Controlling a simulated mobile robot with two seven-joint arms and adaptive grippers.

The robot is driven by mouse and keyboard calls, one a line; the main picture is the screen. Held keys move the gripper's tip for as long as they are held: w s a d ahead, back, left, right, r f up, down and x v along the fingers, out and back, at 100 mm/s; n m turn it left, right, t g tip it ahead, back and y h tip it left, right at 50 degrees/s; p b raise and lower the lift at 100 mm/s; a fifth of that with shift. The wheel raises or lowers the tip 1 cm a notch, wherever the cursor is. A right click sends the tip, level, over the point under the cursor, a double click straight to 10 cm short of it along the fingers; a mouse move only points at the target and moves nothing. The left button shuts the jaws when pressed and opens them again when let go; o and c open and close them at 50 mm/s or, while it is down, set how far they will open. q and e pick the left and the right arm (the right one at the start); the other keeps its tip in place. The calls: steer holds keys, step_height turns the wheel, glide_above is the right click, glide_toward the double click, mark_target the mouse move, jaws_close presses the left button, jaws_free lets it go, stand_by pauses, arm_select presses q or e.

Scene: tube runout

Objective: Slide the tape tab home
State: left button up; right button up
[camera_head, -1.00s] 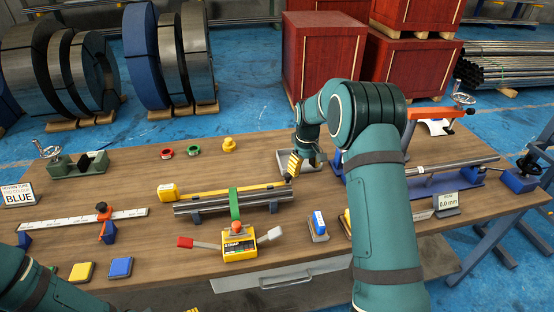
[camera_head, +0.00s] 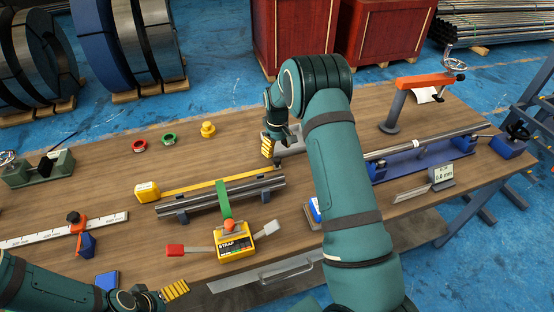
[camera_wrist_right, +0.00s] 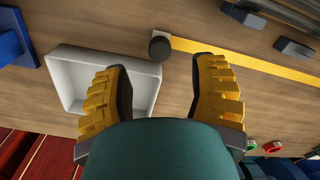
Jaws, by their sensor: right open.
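The yellow tape measure (camera_head: 147,191) lies on the bench. Its yellow tape (camera_head: 215,183) runs out to the right behind the steel tubes. In the right wrist view the tape (camera_wrist_right: 240,58) ends at a round dark tab (camera_wrist_right: 160,46). My right gripper (camera_head: 275,146) is over the tape's free end. In the right wrist view it (camera_wrist_right: 160,66) is open, its yellow ribbed fingers on either side of the tab with gaps between. Contact with the tab cannot be told. My left gripper (camera_head: 172,291) is low at the front edge, partly cut off, with one yellow finger showing.
Steel tubes (camera_head: 235,192) rest on supports, with a green strap and a yellow strap tool (camera_head: 235,243) in front. A grey tray (camera_wrist_right: 62,85) lies beside the tab. Red and green rings and a yellow knob (camera_head: 208,130) stand behind. A blue tube fixture (camera_head: 425,165) is right.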

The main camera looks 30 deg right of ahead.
mark_target(277, 158)
step_height(277, 158, down, 6)
steer(key=shift+r, duration=0.15)
steer(key=shift+o, duration=0.3)
jaws_close()
